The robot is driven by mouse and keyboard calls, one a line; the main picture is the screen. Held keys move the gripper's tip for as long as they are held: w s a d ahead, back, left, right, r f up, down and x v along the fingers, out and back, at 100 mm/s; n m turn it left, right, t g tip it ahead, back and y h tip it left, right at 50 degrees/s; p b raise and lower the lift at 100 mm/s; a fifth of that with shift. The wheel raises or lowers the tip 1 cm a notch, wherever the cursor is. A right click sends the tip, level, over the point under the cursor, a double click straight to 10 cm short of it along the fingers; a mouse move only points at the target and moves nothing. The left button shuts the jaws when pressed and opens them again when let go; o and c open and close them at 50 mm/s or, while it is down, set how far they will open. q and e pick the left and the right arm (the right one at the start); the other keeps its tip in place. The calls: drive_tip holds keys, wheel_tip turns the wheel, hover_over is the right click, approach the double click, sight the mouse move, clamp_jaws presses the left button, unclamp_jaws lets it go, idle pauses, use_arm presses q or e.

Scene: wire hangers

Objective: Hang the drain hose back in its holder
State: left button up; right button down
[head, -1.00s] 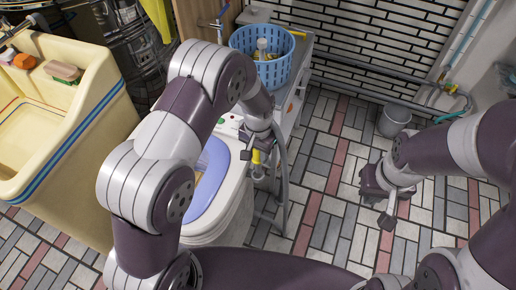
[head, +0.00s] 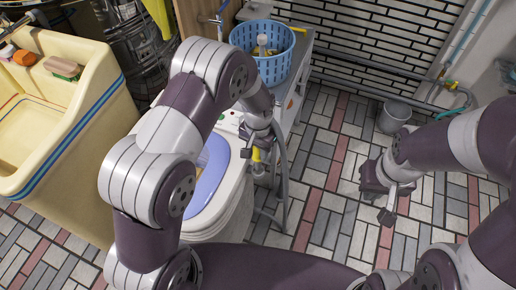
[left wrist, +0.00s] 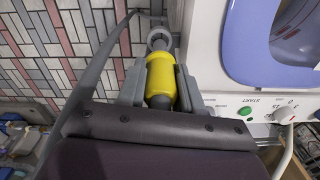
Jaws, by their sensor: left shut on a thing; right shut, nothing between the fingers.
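The washing machine (head: 233,212) has a lilac lid and stands beside my left gripper (head: 259,160). My left gripper is shut on the yellow grip of the drain hose (left wrist: 160,78), beside the machine's control-panel corner. A grey ring shows beyond the grip in the left wrist view. The grey hose (head: 284,170) arches beside the gripper and hangs down the machine's right side. The holder cannot be made out clearly. My right gripper (head: 389,208) is shut and empty above the tiled floor at the right.
A blue basket (head: 272,68) sits on a grey stand (head: 301,62) behind the machine. A cream sink (head: 85,100) stands at the left. A grey bucket (head: 394,116) and pipes (head: 375,95) are by the back wall. The tiled floor right of the machine is mostly free.

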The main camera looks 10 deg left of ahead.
sight(258, 164)
idle(0.9)
use_arm(q)
drive_tip(key=shift+p, duration=0.4)
drive_tip(key=shift+f+b, duration=2.65)
drive_tip(key=shift+f, duration=1.5)
drive_tip(key=o, duration=1.1)
drive_tip(key=shift+r, duration=0.15)
wheel_tip(258, 164, up, 12)
drive_tip(key=shift+r+p, duration=0.25)
drive_tip(key=shift+p, duration=0.6)
